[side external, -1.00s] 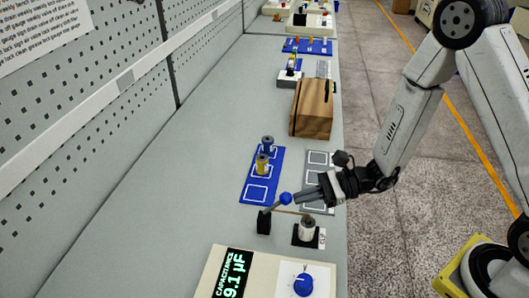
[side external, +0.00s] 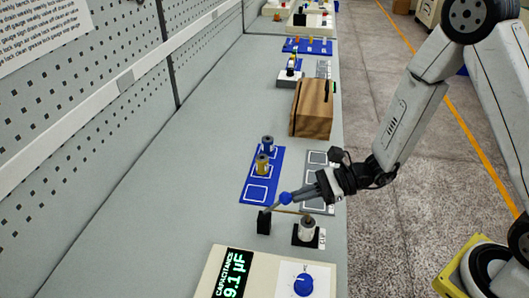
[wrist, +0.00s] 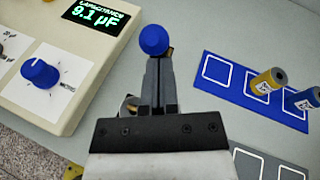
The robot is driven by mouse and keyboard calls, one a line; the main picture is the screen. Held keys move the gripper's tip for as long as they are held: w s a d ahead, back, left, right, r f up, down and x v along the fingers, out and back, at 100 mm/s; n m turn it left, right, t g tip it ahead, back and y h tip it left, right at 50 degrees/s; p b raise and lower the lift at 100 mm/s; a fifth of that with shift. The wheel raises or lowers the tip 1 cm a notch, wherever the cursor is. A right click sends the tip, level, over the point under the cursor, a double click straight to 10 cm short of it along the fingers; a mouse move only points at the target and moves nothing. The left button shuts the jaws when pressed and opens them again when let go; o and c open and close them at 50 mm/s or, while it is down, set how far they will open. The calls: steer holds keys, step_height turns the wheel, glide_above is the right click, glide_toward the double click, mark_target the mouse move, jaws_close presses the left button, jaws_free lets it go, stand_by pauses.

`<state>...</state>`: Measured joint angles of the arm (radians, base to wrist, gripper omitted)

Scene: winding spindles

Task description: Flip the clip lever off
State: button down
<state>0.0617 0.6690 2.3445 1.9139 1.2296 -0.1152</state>
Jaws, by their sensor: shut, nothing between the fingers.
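The clip lever is a thin rod with a blue ball knob (side external: 285,198), tilted up from a black block (side external: 264,222) on the bench. A thin bar runs from the block area to a white spindle (side external: 307,228) on a black base. My gripper (side external: 318,193) is shut and empty, its fingertips at the knob, apparently touching it. In the wrist view the blue knob (wrist: 153,40) sits right at the tips of the shut fingers (wrist: 158,62). The fingers and wrist hide most of the rod, block and spindle there.
A capacitance meter (side external: 235,268) reading 9.1 µF, with a blue dial (side external: 303,284), stands in front. A blue mat (side external: 248,201) holds a yellow spool (side external: 262,164) and a blue spool (side external: 268,145). A grey mat (side external: 318,160) lies beside it; a wooden box (side external: 311,108) stands behind.

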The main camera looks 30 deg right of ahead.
steer(key=shift+w+a+r, duration=0.1)
steer(key=shift+r, duration=0.15)
steer(key=w+a+r+m+g+h, duration=0.2)
steer(key=w+a+r+g+h, duration=0.1)
steer(key=w+a+g+h, duration=0.4)
steer(key=shift+w+a+m+g+h, duration=0.4)
steer(key=shift+g+h, duration=0.3)
steer(key=shift+h, duration=0.8)
stand_by(0.8)
steer(key=shift+a, duration=0.1)
stand_by(0.4)
steer(key=d+v, duration=0.1)
steer(key=v, duration=1.2)
steer(key=shift+d+f, duration=0.15)
steer(key=shift+d, duration=0.25)
